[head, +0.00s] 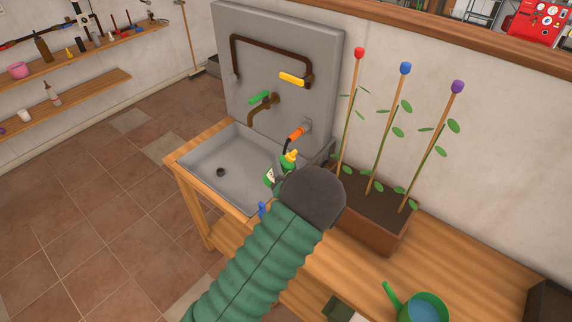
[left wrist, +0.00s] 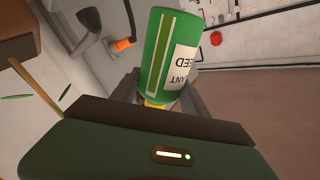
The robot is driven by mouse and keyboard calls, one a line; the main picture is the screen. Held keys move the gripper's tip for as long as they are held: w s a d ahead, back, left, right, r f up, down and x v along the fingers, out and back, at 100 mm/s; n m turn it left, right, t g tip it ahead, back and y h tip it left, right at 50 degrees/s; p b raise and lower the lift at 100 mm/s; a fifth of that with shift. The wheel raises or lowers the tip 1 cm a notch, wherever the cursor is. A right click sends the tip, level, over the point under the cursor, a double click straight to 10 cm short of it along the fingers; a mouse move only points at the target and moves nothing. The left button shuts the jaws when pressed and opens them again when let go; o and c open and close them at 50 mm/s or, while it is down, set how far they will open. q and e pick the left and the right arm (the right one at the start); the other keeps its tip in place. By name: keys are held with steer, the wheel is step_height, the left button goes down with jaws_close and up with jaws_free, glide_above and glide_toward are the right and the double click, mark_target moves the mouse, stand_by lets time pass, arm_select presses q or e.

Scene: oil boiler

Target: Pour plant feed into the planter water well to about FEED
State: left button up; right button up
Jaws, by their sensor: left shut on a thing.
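The plant feed bottle (left wrist: 168,55) is green with a white label and a yellow cap. My left gripper (left wrist: 160,95) is shut on it, a finger on each side. In the head view the bottle (head: 288,164) shows just past my dark wrist, over the sink's right side, yellow tip up; its exact tilt is hard to tell. My left gripper (head: 277,182) is mostly hidden by my wrist there. The brown planter (head: 372,236) stands on the bench to the right, apart from the bottle, with soil and three staked plants. I cannot make out its water well or FEED mark. My right gripper is not in view.
A grey sink (head: 205,165) with taps lies left of the bottle; an orange-handled tap (head: 297,134) is close behind it. Tall plant stakes (head: 378,150) rise from the planter. A green watering can (head: 420,308) stands at the bench front. Shelves hang at the far left.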

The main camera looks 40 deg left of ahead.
arm_select(q)
steer(key=shift+s+a+f+m+b, duration=0.25)
steer(key=shift+f+m, duration=0.3)
steer(key=shift+f, duration=0.3)
steer(key=shift+s+a+f+m+b, duration=0.1)
steer(key=shift+f+m+b, duration=0.25)
steer(key=shift+f+m, duration=0.35)
steer(key=shift+f, duration=0.1)
steer(key=shift+s+a+f+m+p, duration=0.15)
steer(key=shift+f+m, duration=0.1)
steer(key=shift+m, duration=0.3)
steer(key=shift+s+a+f+m+p, duration=0.1)
steer(key=shift+f+m+p, duration=0.1)
steer(key=shift+m, duration=0.3)
steer(key=shift+s+a+m+p, duration=0.1)
steer(key=shift+m+p, duration=0.2)
steer(key=shift+m, duration=0.5)
steer(key=shift+s+a+f+m, duration=0.1)
steer(key=shift+f+m, duration=0.1)
steer(key=shift+m, duration=0.2)
steer(key=shift+f+m, duration=0.15)
steer(key=shift+m, duration=0.25)
steer(key=shift+s+a+m+p, duration=0.1)
steer(key=shift+m+p, duration=0.35)
steer(key=shift+m, duration=0.35)
stand_by(2.9)
